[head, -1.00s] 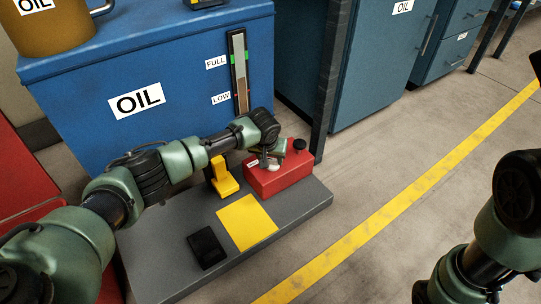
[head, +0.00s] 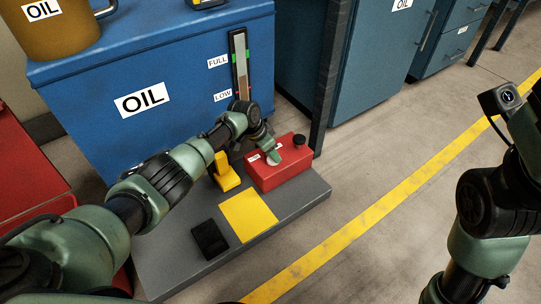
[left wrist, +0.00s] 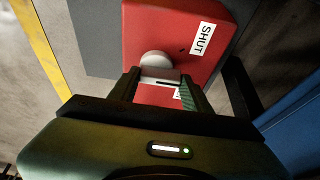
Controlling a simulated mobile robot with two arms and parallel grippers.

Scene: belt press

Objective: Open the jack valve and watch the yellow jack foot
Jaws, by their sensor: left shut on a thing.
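The red jack box (head: 290,175) stands on a grey plinth, with a white round knob (head: 273,160) on top, likely the jack valve. In the left wrist view the pale knob (left wrist: 157,64) sits between the finger ends, and a SHUT label (left wrist: 201,38) is on the red top beside it. My left gripper (head: 272,154) is shut on the knob, its fingers partly hiding it. The yellow jack foot (head: 226,175) stands upright left of the red box, its upper part close behind my arm. My right arm shows at the right; its fingers are out of view.
A flat yellow plate (head: 248,216) and a black block (head: 209,238) lie on the grey plinth (head: 180,262). The blue oil tank (head: 110,75) with a level gauge (head: 239,65) stands behind. A dark post (head: 326,75) rises right of the red box. The floor on the right is open.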

